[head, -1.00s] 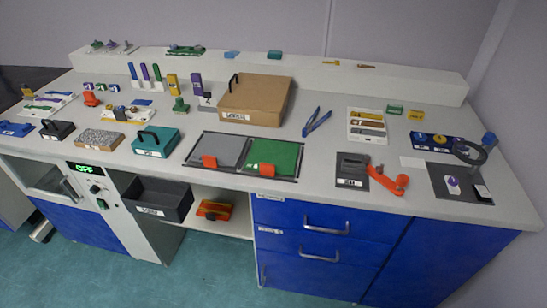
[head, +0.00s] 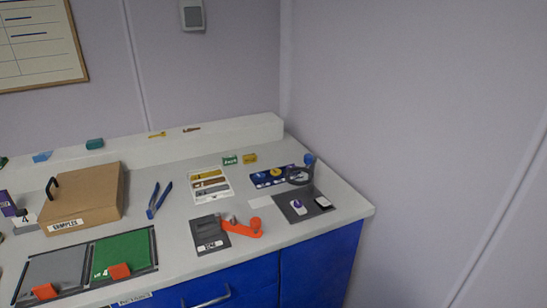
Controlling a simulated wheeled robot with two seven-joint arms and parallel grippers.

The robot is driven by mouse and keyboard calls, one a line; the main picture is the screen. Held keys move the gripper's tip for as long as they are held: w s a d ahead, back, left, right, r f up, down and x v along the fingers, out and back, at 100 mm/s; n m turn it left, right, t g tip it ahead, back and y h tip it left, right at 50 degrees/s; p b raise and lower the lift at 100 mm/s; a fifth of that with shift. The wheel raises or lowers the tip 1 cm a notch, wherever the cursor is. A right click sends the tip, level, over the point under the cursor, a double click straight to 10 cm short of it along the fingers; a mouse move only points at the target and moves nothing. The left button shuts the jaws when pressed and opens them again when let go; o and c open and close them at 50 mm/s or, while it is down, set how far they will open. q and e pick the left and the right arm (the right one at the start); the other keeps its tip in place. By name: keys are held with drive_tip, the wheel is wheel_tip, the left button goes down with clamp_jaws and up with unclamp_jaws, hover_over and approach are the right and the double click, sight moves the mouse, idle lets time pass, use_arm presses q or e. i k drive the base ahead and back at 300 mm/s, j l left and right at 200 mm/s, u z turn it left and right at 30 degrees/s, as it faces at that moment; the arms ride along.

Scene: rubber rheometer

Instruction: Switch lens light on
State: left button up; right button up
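A magnifier lens with a dark ring (head: 300,184) stands at the right end of the bench, with a blue knob (head: 309,159) at its back. Below it lies a dark plate (head: 287,205). On the plate are a small white piece with a purple top (head: 296,204) and a small black-and-white block (head: 323,203) that may be a switch. I cannot tell from this distance whether any light is on. Neither of my grippers shows in the head view.
A blue holder (head: 262,181) with round marks sits left of the lens. A dark plate with an orange lever (head: 241,229) lies nearer the front. A wall closes the right side.

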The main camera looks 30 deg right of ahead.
sight(323, 202)
drive_tip(key=z, duration=1.2)
